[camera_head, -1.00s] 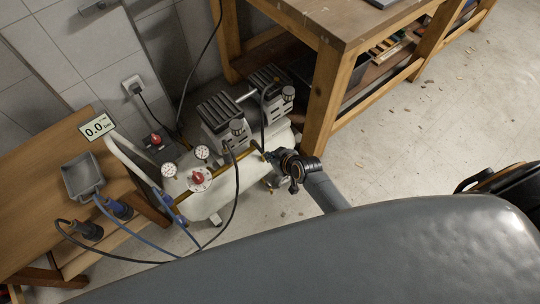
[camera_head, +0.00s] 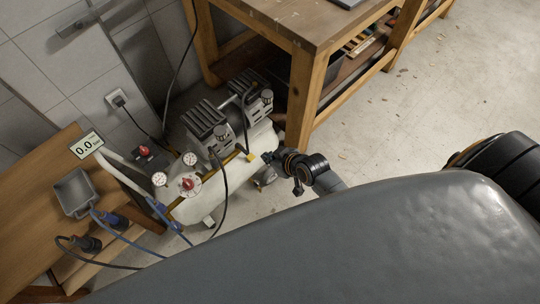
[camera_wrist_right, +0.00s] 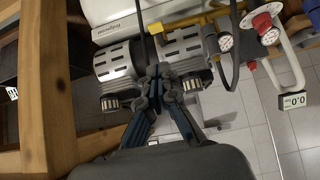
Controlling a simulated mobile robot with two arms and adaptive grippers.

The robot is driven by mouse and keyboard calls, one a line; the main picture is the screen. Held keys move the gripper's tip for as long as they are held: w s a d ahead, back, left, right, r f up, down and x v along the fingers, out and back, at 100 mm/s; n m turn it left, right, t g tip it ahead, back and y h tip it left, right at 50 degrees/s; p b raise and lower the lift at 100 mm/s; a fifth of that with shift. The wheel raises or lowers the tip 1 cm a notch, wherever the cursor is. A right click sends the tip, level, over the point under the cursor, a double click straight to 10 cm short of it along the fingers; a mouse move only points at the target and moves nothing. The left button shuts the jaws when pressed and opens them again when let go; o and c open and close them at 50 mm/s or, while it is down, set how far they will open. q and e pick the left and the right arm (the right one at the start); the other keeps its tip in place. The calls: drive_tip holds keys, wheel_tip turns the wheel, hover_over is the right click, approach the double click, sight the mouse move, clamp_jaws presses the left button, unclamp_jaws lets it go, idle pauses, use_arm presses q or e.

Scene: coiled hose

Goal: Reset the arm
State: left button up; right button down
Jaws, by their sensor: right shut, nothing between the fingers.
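My right arm reaches in at the centre of the head view, with its dark wrist joint showing. Its gripper (camera_head: 281,154) is small and partly hidden there, beside the right end of the white air compressor (camera_head: 191,209). In the right wrist view the gripper's fingers (camera_wrist_right: 160,72) are shut together and empty. They appear in front of the compressor's grey motor heads (camera_wrist_right: 190,48); I cannot tell how far apart they are. My left gripper is not in view.
A wooden workbench (camera_head: 303,95) stands behind and right of the compressor. A small wooden table (camera_head: 30,205) at left carries a grey tray (camera_head: 73,193). Blue and black hoses run between table and compressor. A dark ribbed object (camera_head: 512,170) is at right. The floor (camera_head: 425,105) is clear except for scattered chips.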

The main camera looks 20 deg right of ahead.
drive_tip(key=shift+s+d+r, duration=0.1)
drive_tip(key=shift+s+r, duration=0.25)
drive_tip(key=shift+f, duration=0.1)
idle(0.3)
drive_tip(key=s+d+f+m+g+h, duration=0.1)
drive_tip(key=s+d+f+g, duration=0.1)
drive_tip(key=s+f, duration=0.55)
drive_tip(key=s+d+f+g+h, duration=0.1)
drive_tip(key=s+f, duration=0.4)
drive_tip(key=f, duration=0.6)
drive_tip(key=s+f+g, duration=0.1)
drive_tip(key=s+f, duration=0.2)
drive_tip(key=s, duration=0.4)
drive_tip(key=s+d+f+g, duration=0.1)
drive_tip(key=s+f, duration=0.3)
drive_tip(key=s, duration=0.4)
drive_tip(key=s+d+f+g+h, duration=0.1)
drive_tip(key=s+f+g, duration=0.1)
drive_tip(key=s, duration=0.5)
drive_tip(key=shift+s+d+f+m, duration=0.2)
drive_tip(key=shift+s+f+m, duration=0.15)
drive_tip(key=shift+f, duration=0.55)
